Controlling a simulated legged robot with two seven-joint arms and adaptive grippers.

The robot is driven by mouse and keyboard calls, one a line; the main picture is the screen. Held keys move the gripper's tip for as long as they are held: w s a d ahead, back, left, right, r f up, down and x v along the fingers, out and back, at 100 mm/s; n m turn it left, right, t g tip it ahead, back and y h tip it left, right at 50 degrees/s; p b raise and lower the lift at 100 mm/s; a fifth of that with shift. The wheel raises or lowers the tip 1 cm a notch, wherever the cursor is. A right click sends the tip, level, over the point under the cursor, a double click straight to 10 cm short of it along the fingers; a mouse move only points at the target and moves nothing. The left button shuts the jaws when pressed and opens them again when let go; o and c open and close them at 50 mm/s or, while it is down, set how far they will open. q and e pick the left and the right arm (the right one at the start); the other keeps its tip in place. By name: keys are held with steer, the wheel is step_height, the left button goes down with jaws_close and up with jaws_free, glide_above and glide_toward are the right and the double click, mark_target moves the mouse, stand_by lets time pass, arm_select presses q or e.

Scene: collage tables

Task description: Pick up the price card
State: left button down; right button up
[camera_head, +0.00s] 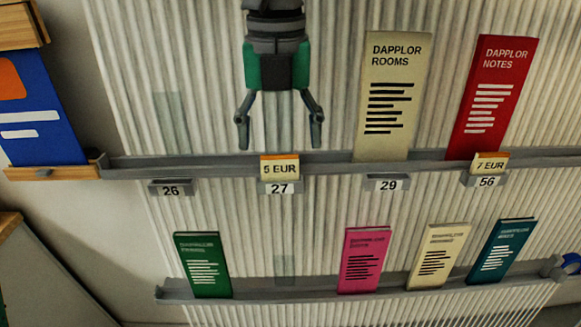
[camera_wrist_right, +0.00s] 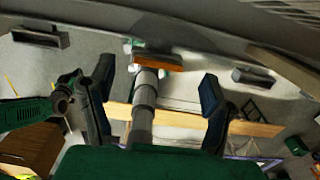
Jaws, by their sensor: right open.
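A cream price card (camera_head: 279,169) with an orange top edge reads "5 EUR". It stands at the rail's front, above the label "27". A second price card (camera_head: 490,163), reading "7 EUR", stands above the label "56" at the right. My right gripper (camera_head: 280,145) points down with its fingers spread, just above the "5 EUR" card in the picture and apart from it. In the wrist view, an orange-edged card (camera_wrist_right: 157,62) lies beyond and between the open fingers of my right gripper (camera_wrist_right: 158,85). My left gripper is not in the head view.
A grey upper rail (camera_head: 225,164) holds a tan book (camera_head: 393,145) and a red book (camera_head: 488,110) right of the gripper. A lower rail (camera_head: 270,294) holds several booklets. A blue book (camera_head: 45,115) stands at the left. The ribbed panel around the gripper is clear.

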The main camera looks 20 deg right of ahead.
mark_target(290, 163)
steer(key=a+f, duration=0.3)
steer(key=shift+s+f, duration=0.15)
steer(key=shift+s, duration=0.15)
steer(key=d, duration=0.1)
steer(key=d+f, duration=0.1)
steer(key=d, duration=0.2)
steer(key=shift+d+f, duration=0.3)
steer(key=shift+f, duration=0.1)
steer(key=shift+w+d, duration=0.1)
steer(key=shift+c, duration=1.2)
steer(key=shift+a+r, duration=0.15)
steer(key=shift+a, duration=0.15)
steer(key=shift+c, duration=0.9)
steer(key=shift+w+a, duration=0.1)
steer(key=shift+a, duration=1.05)
steer(key=shift+c, duration=0.4)
steer(key=shift+r, duration=0.1)
steer(key=shift+c, duration=0.7)
steer(key=shift+d, duration=0.1)
steer(key=shift+c, duration=0.9)
steer(key=shift+d, duration=0.5)
steer(key=shift+c, duration=0.6)
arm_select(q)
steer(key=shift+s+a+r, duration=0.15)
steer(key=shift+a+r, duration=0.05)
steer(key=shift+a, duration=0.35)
